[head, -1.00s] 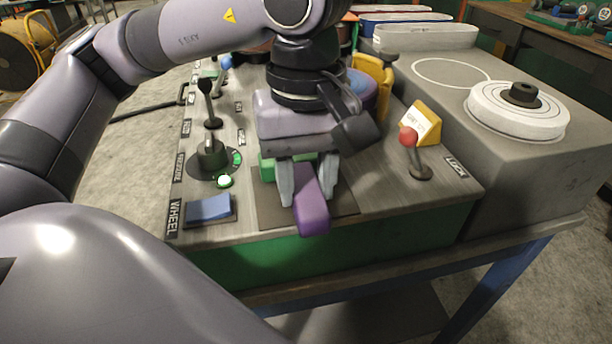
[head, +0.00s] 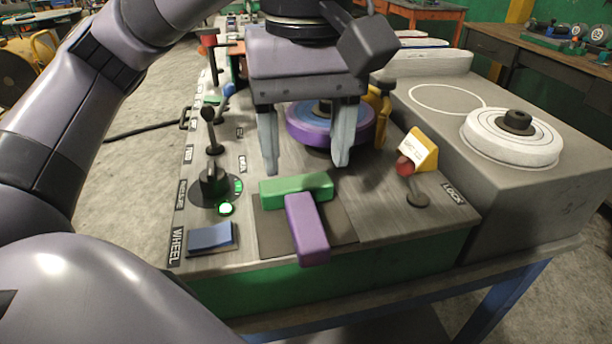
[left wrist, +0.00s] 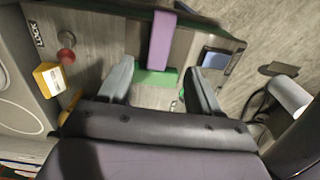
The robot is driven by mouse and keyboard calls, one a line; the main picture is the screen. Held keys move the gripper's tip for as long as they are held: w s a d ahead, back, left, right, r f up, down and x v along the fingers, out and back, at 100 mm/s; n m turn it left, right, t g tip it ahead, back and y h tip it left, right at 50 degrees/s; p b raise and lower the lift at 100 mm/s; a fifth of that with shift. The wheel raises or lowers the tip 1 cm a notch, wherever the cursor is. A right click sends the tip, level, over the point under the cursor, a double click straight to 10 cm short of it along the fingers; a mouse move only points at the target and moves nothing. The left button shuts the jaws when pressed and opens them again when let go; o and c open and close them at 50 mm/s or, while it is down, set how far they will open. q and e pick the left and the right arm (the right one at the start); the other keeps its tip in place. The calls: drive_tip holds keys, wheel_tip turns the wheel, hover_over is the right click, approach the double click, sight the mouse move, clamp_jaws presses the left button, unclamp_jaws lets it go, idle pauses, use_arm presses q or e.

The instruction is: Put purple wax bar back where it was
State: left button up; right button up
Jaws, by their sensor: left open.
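The purple wax bar (head: 307,230) lies on a dark mat (head: 345,229) at the front of the grey control panel. Its far end meets the middle of a green bar (head: 296,188), and its near end reaches the panel's front edge. In the left wrist view the purple bar (left wrist: 162,40) and green bar (left wrist: 156,77) form a T. My left gripper (head: 307,168) is open and empty above the panel, over the far side of the bars. Its fingers (left wrist: 159,88) are wide apart and touch neither bar. My right gripper is not in view.
A purple-rimmed wheel (head: 300,125) stands behind my left gripper. A red-knobbed lever (head: 405,166) and yellow block (head: 420,148) are at right, black levers (head: 210,140) and a blue pad (head: 210,237) at left. A white disc (head: 512,140) sits on the grey box.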

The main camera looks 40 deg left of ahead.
use_arm(q)
wheel_tip(320, 180, up, 3)
drive_tip(key=shift+r+p, duration=0.1)
drive_tip(key=shift+p, duration=0.25)
idle(0.5)
